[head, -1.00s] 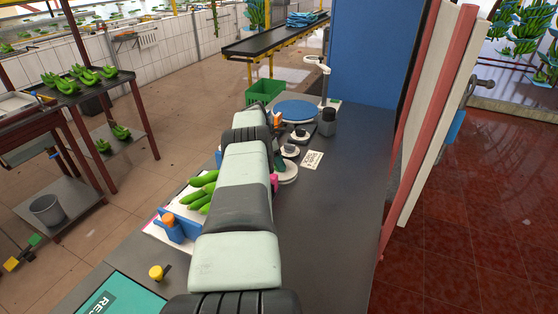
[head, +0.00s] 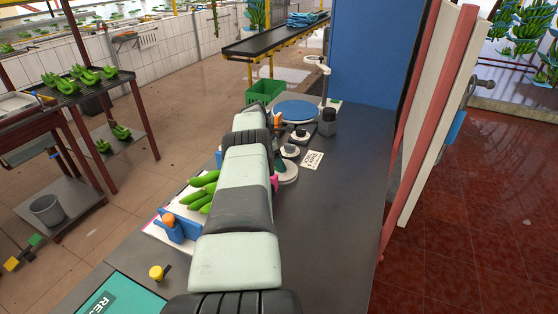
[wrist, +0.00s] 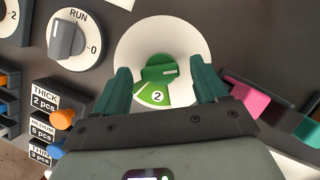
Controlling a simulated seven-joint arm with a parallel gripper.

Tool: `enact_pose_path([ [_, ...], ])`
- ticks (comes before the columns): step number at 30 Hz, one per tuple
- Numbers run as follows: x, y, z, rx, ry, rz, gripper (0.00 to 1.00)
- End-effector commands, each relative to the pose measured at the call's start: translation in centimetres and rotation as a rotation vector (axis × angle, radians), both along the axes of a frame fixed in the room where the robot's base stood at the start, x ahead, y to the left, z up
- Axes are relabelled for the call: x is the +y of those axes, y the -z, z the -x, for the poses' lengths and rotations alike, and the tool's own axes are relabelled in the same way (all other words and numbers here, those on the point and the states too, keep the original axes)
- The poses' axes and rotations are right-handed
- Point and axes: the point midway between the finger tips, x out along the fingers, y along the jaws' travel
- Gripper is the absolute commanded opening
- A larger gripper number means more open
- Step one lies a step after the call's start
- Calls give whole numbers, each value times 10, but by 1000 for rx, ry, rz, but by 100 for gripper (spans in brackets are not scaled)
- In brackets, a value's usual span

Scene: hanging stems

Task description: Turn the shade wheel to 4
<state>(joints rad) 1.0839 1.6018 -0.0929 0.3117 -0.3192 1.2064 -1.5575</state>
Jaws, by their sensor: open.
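The shade wheel (wrist: 188,37) is a round white disc with a green knob (wrist: 158,71) at its middle. A green wedge window (wrist: 150,93) below the knob shows the number 2. My gripper (wrist: 163,73) is open, with one teal finger on each side of the knob. Gaps show between the fingers and the knob, and the jaws hold nothing. In the head view the wheel (head: 288,174) is partly hidden behind my arm.
A RUN dial (wrist: 67,38) is at the wheel's left. Orange and blue levers (wrist: 61,118) with thickness labels are at lower left, and a pink block (wrist: 246,100) is at right. Green bananas (head: 203,187) lie left of my arm.

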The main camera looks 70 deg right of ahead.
Motion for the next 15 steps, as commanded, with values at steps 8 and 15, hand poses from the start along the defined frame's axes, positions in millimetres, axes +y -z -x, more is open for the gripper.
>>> enact_pose_path([
  [8, 6, -32, -11, -3, -2, 4, 72],
  [15, 17, -77, -27, -2, -2, 3, 72],
])
